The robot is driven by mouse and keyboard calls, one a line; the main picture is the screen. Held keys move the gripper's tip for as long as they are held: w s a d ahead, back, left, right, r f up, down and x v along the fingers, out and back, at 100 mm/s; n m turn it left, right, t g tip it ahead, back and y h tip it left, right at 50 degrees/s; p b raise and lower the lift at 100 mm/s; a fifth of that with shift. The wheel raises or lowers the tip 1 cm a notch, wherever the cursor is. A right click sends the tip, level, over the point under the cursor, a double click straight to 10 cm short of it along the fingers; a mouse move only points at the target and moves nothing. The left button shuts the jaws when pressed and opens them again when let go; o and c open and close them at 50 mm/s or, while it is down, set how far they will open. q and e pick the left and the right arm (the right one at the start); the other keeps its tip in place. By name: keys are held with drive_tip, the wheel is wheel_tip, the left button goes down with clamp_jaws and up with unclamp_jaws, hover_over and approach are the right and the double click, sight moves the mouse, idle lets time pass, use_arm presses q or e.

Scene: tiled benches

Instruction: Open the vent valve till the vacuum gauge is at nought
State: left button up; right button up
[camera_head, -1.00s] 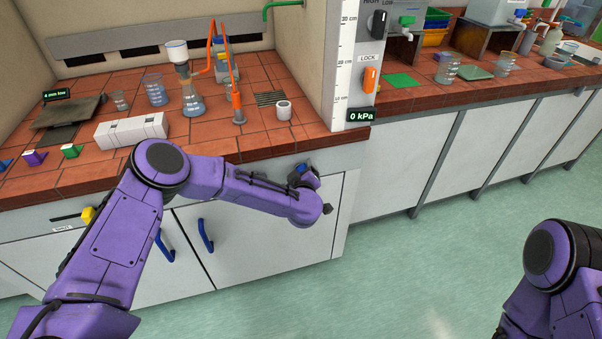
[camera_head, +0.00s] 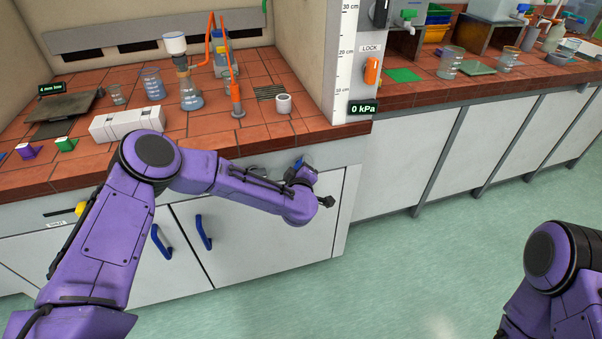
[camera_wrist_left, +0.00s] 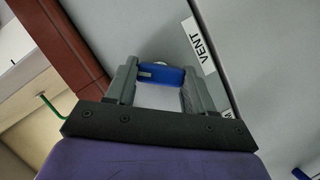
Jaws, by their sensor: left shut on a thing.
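The blue vent valve handle (camera_wrist_left: 160,74) sits between the two grey fingers of my left gripper (camera_wrist_left: 160,86) in the left wrist view. A white VENT label (camera_wrist_left: 204,46) is on the panel beside it. In the head view my left gripper (camera_head: 303,171) is at the bench front under the worktop, mostly hidden by my own wrist. The gauge display (camera_head: 363,107) on the white post reads 0 kPa. My right gripper is not in view; only part of the right arm shows at lower right.
A flask with a white funnel (camera_head: 175,46), an orange-tubed stand (camera_head: 237,98), a white box (camera_head: 127,124) and a small white cup (camera_head: 284,103) stand on the red tiled worktop. Blue door handles (camera_head: 203,232) stick out below. The green floor (camera_head: 400,270) is clear.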

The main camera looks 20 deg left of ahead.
use_arm(q)
drive_tip(key=shift+f+n+t+h+b, duration=0.2)
drive_tip(key=shift+n+t+b, duration=0.5)
drive_tip(key=shift+n+b, duration=1.25)
drive_tip(key=shift+f+n+t+h+b, duration=0.15)
drive_tip(key=shift+n+t+b, duration=0.75)
drive_tip(key=shift+b, duration=1.9)
drive_tip(key=shift+n, duration=0.25)
drive_tip(key=o, duration=1)
drive_tip(key=shift+r, duration=0.15)
drive_tip(key=shift+o, duration=0.2)
drive_tip(key=shift+s, duration=0.1)
drive_tip(key=s+d, duration=0.2)
drive_tip(key=s, duration=0.8)
drive_tip(key=shift+s+b, duration=0.15)
drive_tip(key=shift+b, duration=0.2)
